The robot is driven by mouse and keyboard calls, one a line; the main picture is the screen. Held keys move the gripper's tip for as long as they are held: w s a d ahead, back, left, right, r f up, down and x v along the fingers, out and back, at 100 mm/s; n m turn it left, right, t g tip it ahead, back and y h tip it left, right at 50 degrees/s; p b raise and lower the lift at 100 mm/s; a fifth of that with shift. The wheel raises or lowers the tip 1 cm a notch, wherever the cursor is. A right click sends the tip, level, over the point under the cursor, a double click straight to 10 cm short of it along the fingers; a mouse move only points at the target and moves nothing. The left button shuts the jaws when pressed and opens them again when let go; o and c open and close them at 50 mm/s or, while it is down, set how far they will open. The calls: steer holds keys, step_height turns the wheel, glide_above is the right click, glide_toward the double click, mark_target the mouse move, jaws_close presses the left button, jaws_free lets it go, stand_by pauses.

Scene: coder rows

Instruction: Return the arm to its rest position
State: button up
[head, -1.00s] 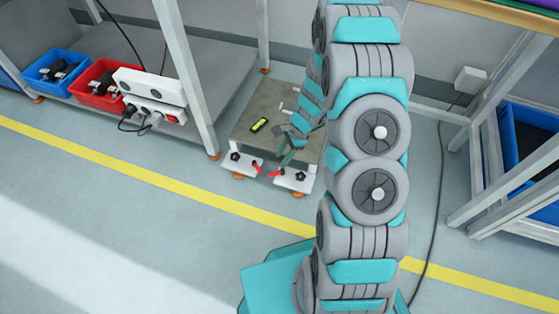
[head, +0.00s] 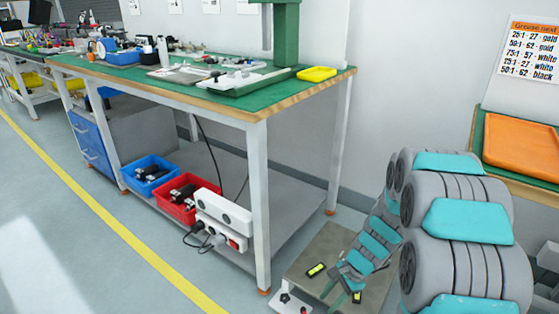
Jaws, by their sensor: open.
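My teal and grey arm (head: 465,225) fills the lower right of the head view. It bends over and its far end hangs down to the left. My gripper (head: 343,293) is at the bottom of the picture, above or in front of a low grey cart (head: 325,250). Its fingers are apart and I see nothing between them. A small black and yellow item (head: 317,270) lies on the cart, to the left of the gripper. I cannot tell the gripper's exact height above the cart.
A green-topped workbench (head: 180,82) stands at left with a green press (head: 285,35) and a yellow tray (head: 317,74). Its lower shelf holds a blue bin (head: 152,170) and a red bin (head: 178,212). An orange tray (head: 522,147) lies at right. Floor is clear at lower left.

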steer(key=s+a+r+n+g+h+p, duration=0.1)
steer(key=s+a+r+n, duration=0.1)
steer(key=s+r+n, duration=0.5)
steer(key=s+a+r+p, duration=0.1)
steer(key=s+r, duration=0.4)
steer(key=r, duration=0.6)
steer(key=s+d+r+n+h+p, duration=0.1)
steer(key=s+d+r+n, duration=0.1)
steer(key=s+r, duration=0.3)
steer(key=s+d+r+n+h+p, duration=0.1)
steer(key=s+r+n, duration=0.3)
steer(key=s, duration=0.6)
steer(key=shift+s+d+r+n+h+p, duration=0.3)
steer(key=shift+s+d+r+h+p, duration=0.1)
steer(key=shift+h, duration=0.4)
